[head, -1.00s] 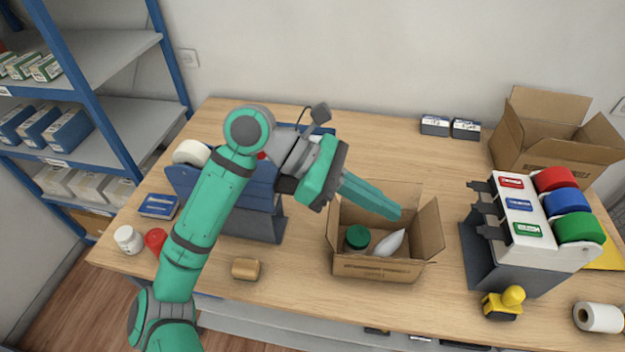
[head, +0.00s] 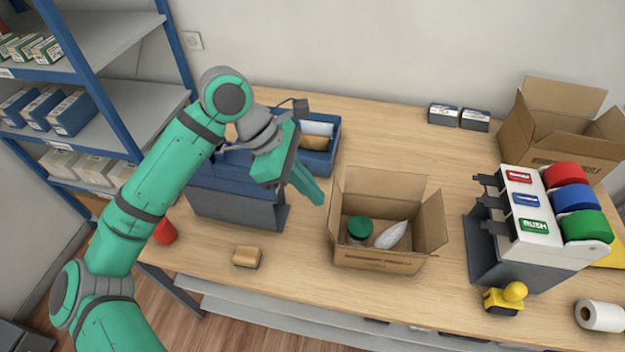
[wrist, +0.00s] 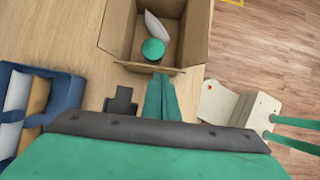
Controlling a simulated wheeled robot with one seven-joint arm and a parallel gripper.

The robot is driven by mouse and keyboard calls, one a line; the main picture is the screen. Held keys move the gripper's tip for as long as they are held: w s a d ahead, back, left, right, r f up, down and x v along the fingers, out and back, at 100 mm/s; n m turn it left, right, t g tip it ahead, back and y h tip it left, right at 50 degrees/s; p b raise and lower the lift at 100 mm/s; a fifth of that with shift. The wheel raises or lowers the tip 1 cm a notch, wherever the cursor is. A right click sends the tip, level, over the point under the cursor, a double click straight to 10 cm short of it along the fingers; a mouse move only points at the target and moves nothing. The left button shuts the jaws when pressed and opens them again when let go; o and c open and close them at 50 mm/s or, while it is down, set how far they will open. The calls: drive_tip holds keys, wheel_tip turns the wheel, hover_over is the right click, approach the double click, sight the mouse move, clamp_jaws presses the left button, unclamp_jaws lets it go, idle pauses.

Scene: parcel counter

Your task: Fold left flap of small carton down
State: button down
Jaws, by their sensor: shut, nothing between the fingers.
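The small carton (head: 375,262) stands open on the counter. Its back flap (head: 385,188) stands up and its right flap (head: 432,222) leans outward. The left flap (head: 331,212) stands roughly upright, seen nearly edge-on; in the wrist view its edge (wrist: 148,68) runs across the near side of the carton. A green-lidded jar (head: 359,228) and a white pouch (head: 392,235) lie inside. My gripper (head: 319,199) is shut and empty, its fingertips just left of the left flap; in the wrist view the fingertips (wrist: 161,80) are close to it. Whether they touch cannot be told.
A blue tray (head: 325,165) and a dark blue holder (head: 235,205) stand left under my arm. A tan block (head: 246,257) lies at the front edge. A label dispenser (head: 525,225) stands right, a larger open carton (head: 560,135) behind it. Counter behind the small carton is clear.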

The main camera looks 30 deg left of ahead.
drive_tip(key=d+f, duration=0.1)
drive_tip(key=w+d+f, duration=0.1)
drive_tip(key=d, duration=0.1)
drive_tip(key=d+f, duration=0.1)
drive_tip(key=d, duration=0.1)
drive_tip(key=shift+w+f, duration=0.25)
drive_tip(key=shift+w, duration=0.1)
drive_tip(key=shift+w+d+f, duration=0.25)
drive_tip(key=shift+d+f, duration=0.35)
drive_tip(key=shift+d, duration=0.05)
drive_tip(key=shift+w+d+f, duration=0.25)
drive_tip(key=shift+d+f, duration=0.4)
drive_tip(key=shift+w+d+f, duration=0.25)
drive_tip(key=shift+d+f, duration=0.35)
drive_tip(key=shift+d, duration=0.05)
drive_tip(key=shift+f, duration=0.2)
wheel_tip(320, 180, up, 9)
drive_tip(key=shift+a, duration=0.1)
